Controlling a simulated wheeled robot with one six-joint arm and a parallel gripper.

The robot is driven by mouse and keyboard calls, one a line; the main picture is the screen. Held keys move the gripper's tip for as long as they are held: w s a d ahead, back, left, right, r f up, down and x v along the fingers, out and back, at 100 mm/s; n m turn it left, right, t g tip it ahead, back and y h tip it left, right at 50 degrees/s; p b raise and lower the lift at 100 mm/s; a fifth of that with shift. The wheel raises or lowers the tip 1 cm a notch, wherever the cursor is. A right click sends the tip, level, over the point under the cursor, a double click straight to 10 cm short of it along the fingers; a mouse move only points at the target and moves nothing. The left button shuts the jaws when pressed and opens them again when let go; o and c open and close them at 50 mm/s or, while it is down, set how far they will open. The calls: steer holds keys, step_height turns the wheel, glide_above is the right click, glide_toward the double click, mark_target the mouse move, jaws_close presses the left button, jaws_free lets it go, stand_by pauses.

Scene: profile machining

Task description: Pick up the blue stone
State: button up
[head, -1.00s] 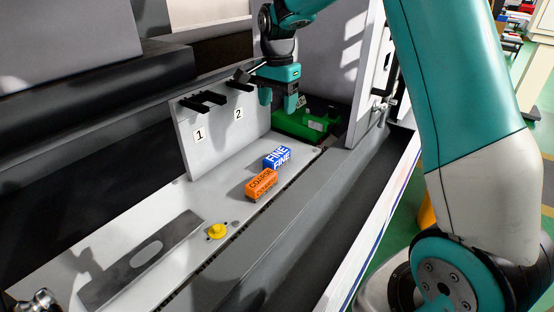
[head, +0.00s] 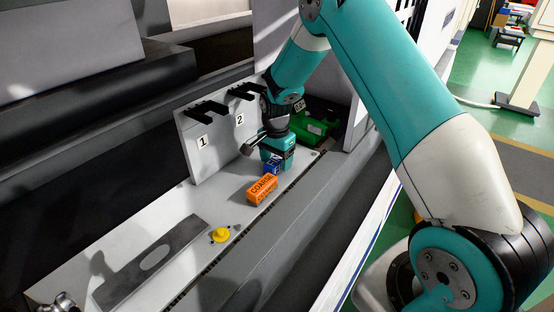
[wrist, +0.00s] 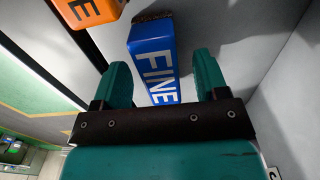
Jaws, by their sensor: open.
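The blue stone (head: 270,168), a block marked FINE, lies on the grey ledge, mostly hidden behind my gripper in the head view. In the wrist view the blue stone (wrist: 154,62) shows its white lettering and lies between and beyond my two fingers. My gripper (wrist: 164,80) is open, with one teal finger on each side of the stone's near end. I cannot tell whether either finger touches it. In the head view my gripper (head: 273,168) is low over the ledge at the stone.
An orange block marked COARSE (head: 262,189) lies close to the blue stone, towards the camera. A yellow knob (head: 220,235) and a flat metal plate (head: 150,262) are further along the ledge. A panel with black hooks (head: 215,143) stands behind; a green box (head: 313,128) is at the far end.

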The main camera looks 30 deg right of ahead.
mark_target(276, 159)
steer(key=shift+f, duration=0.45)
steer(key=shift+c, duration=0.5)
steer(key=c, duration=1)
steer(key=shift+o, duration=0.2)
steer(key=shift+r, duration=0.2)
step_height(276, 159, up, 20)
steer(key=b, duration=0.4)
steer(key=shift+f, duration=0.15)
